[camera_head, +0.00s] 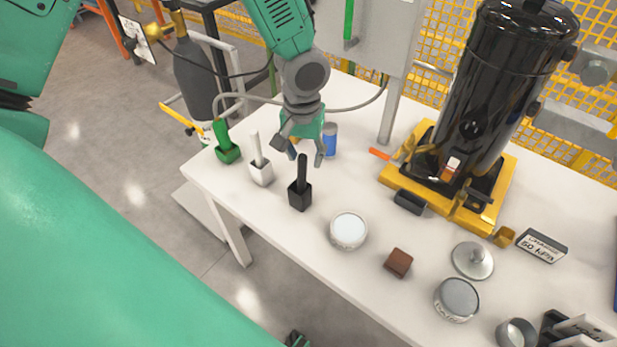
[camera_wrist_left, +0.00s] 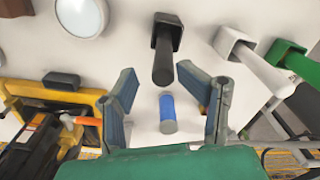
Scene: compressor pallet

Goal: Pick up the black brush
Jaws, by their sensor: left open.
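The black brush (camera_head: 300,195) stands upright on the white table (camera_head: 345,185), with its square base down and its round handle up. In the left wrist view the black brush (camera_wrist_left: 164,60) points its handle toward the camera. My left gripper (camera_head: 306,157) is open and empty, just behind and above the brush in the head view. In the left wrist view my left gripper (camera_wrist_left: 158,82) has its fingers spread, with the handle end showing between the fingertips. The handle does not appear to be touched.
A white brush (camera_head: 261,170) and a green brush (camera_head: 227,152) stand left of the black one. A blue can (camera_head: 330,140) stands behind the gripper. A round tin (camera_head: 348,231) and brown block (camera_head: 398,263) lie to the right. A black compressor (camera_head: 490,100) stands on a yellow base.

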